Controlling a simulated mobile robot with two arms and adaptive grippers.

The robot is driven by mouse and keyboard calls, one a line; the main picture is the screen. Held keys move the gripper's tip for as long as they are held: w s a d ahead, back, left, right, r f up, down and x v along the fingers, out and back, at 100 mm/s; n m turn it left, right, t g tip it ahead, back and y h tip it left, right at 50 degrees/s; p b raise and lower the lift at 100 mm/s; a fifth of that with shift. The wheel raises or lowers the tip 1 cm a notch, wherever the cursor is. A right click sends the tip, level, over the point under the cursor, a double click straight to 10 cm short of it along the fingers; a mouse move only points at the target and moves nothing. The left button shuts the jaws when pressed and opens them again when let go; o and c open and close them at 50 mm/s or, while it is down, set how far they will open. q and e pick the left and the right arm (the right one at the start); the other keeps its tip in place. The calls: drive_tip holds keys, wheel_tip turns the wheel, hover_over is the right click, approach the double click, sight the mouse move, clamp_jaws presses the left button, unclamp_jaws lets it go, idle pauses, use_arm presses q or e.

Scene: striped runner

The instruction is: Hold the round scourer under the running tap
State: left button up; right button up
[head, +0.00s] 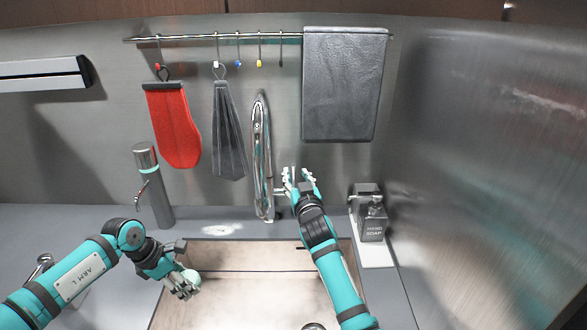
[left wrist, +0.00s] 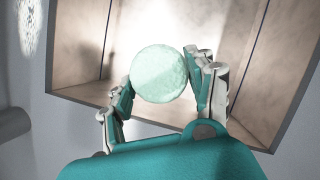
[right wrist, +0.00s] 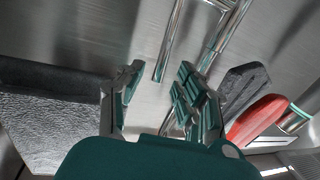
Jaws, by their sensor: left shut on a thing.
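The round scourer (head: 191,277) is pale green. In the left wrist view, my left gripper (left wrist: 160,82) is shut on the scourer (left wrist: 160,72), with a finger on each side. In the head view, my left gripper (head: 183,284) holds it over the left side of the sink (head: 255,257), left of the tap. The chrome tap (head: 262,150) stands upright behind the sink; I see no water stream. My right gripper (head: 300,180) is just right of the tap. In the right wrist view, my right gripper (right wrist: 158,85) has its fingers apart, with a chrome bar (right wrist: 168,45) showing between them.
A soap dispenser (head: 370,215) stands on a white tray at the right. A metal cylinder dispenser (head: 152,185) stands at the left. A red mitt (head: 175,125), a grey cloth (head: 228,130) and a grey towel (head: 343,85) hang from the rail. A steel wall closes the right side.

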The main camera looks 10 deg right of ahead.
sight(294, 171)
drive_tip(key=shift+w, duration=2.2)
clamp_jaws()
